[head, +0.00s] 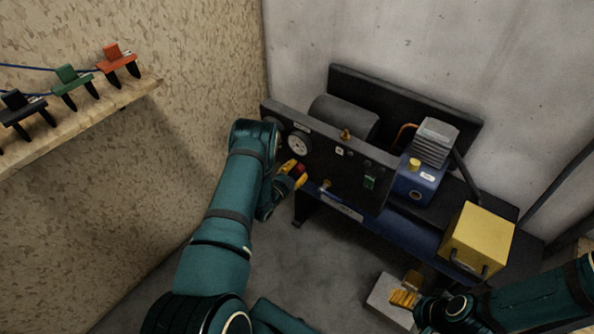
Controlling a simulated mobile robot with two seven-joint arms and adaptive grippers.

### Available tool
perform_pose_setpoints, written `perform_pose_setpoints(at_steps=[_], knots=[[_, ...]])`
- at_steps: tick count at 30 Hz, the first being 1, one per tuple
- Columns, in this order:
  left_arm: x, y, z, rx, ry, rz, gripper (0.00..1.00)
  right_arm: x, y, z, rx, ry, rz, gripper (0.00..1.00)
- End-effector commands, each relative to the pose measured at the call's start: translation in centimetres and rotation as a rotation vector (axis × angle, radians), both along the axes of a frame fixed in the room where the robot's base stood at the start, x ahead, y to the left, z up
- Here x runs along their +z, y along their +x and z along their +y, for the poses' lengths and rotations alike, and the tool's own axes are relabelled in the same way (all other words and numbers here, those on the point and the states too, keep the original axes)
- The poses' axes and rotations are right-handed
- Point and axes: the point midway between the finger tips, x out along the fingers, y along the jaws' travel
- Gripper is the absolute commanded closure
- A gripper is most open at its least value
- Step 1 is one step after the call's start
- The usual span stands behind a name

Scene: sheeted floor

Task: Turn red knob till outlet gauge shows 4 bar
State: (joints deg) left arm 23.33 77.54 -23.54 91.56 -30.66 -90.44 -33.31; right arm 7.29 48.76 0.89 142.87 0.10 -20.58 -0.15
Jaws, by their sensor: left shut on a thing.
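The red knob (301,169) is on the front of the dark panel (345,170), below a round white-faced gauge (298,145). My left gripper (296,173) has its yellow fingers shut on the knob, which shows only in part between them. A second gauge (272,123) at the panel's left end is partly covered by my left arm. The gauge needles are too small to read, and I cannot tell which gauge is the outlet one. My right gripper (407,290) is at the lower right, away from the panel; I cannot tell whether its fingers are apart.
The panel stands on a blue bench (420,236) with a grey cylinder (344,118), a blue pump (418,185) and a yellow box (477,240). A pale block (385,296) is beside my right gripper. A wooden shelf (130,95) with coloured clamps is at upper left.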

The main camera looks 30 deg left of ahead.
Motion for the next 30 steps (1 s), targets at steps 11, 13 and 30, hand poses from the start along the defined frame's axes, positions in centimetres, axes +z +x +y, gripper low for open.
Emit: perform_pose_setpoints(at_steps=[11, 13, 30], knots=[[0.08, 0.11, -0.15, -0.003, 0.249, -0.022, 1.00, 0.00, 0.00, 0.00, 0.000, 0.000, 0.000, 0.30], [0.09, 0.12, -0.16, -0.003, 0.280, -0.026, 1.00, 0.00, 0.00, 0.00, 0.000, 0.000, 0.000, 0.30], [0.11, 0.14, -0.21, -0.003, 0.350, -0.032, 1.00, 0.01, 0.00, 0.01, 0.000, 0.000, 0.000, 0.30]])
